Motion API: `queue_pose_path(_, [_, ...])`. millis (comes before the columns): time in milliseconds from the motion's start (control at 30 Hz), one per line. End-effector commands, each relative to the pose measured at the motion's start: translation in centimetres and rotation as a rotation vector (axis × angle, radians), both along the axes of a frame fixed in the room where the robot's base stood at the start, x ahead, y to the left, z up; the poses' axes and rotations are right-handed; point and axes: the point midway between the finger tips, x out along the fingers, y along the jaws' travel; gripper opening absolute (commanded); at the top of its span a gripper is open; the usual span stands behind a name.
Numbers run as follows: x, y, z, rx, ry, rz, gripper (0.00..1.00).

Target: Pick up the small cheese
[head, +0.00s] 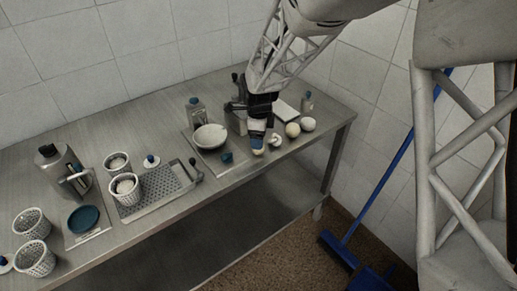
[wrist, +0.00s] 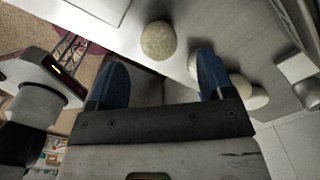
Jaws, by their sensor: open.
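Several pale round cheese-like pieces stand near the right end of the steel table. In the head view, one (head: 308,124) is farthest right, another (head: 292,130) is just left of it, and a smaller whitish piece (head: 275,140) is nearest my gripper. My gripper (head: 258,147) points down just left of them. In the wrist view, my gripper (wrist: 162,80) has its blue fingers spread with nothing held between them. A speckled round cheese (wrist: 158,41) lies beyond the fingertips. Two pale round pieces (wrist: 257,98) are partly behind the right finger. Which one is the small cheese is unclear.
A white bowl (head: 210,136) and a small dark teal item (head: 227,158) are left of my gripper. A perforated tray (head: 164,191) and perforated baskets (head: 129,198) stand farther left. The table's front edge is close, and a blue-handled broom (head: 376,186) leans at the right.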

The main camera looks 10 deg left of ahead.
Motion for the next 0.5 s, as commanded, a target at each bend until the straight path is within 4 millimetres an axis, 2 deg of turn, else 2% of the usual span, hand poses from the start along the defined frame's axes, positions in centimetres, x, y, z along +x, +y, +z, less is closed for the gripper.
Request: queue_pose_path(500, [-0.1,0.1,-4.8,-0.001,0.002,0.000,0.74])
